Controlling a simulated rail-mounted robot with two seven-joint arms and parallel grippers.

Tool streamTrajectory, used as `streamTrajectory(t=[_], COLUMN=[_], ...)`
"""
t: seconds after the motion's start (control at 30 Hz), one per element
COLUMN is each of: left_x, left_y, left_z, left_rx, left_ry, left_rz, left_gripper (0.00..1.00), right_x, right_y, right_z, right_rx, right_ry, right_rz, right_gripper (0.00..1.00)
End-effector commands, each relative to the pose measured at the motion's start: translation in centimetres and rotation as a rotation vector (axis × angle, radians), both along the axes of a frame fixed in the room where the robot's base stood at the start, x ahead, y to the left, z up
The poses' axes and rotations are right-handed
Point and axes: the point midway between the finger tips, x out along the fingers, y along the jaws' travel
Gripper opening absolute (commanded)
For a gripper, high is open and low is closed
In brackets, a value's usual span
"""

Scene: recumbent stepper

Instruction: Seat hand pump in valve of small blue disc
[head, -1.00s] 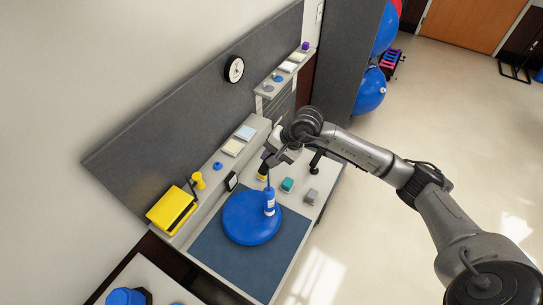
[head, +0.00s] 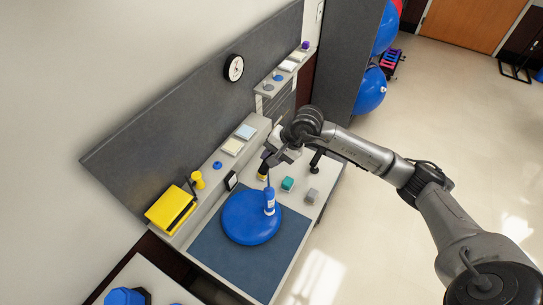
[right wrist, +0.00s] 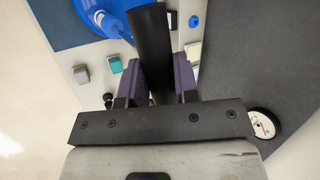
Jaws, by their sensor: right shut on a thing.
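The blue hand pump (head: 269,203) with a white label stands roughly upright over the right part of the small blue disc (head: 242,222). The disc lies on a dark blue mat (head: 213,249). My right gripper (head: 268,162) is above the pump, shut on its black handle. In the right wrist view, the handle (right wrist: 152,45) is between the fingers, and the blue pump body (right wrist: 110,22) is beyond it against the disc (right wrist: 75,14). The valve is hidden, so I cannot tell whether the pump tip is in it. My left gripper is out of view.
Teal (head: 288,184) and grey (head: 311,195) blocks stand right of the disc. A yellow case (head: 171,209), a yellow dumbbell-like piece (head: 199,179) and a small dark-framed display (head: 231,181) are to the left. A grey panel runs behind the bench.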

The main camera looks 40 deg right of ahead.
Motion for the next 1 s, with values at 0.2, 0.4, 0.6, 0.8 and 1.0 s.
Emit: streamTrajectory(t=[0.2,0.4,0.6,0.8,1.0], left_x=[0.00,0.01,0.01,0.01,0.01], left_y=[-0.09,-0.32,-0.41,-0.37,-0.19], left_z=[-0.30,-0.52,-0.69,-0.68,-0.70], left_rx=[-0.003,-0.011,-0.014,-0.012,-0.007], left_ry=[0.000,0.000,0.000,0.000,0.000], left_rz=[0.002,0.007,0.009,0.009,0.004], left_gripper=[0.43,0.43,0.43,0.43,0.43], right_x=[0.03,0.02,0.03,0.02,0.02], right_y=[-0.01,-0.01,-0.02,-0.01,-0.01], right_z=[-0.07,-0.14,-0.18,-0.18,-0.19], right_rx=[-0.001,0.000,0.000,0.000,0.000], right_ry=[-0.002,-0.002,-0.002,-0.001,-0.001], right_rz=[0.000,0.000,0.000,-0.001,-0.001], right_gripper=[0.00,0.00,0.00,0.00,0.00])
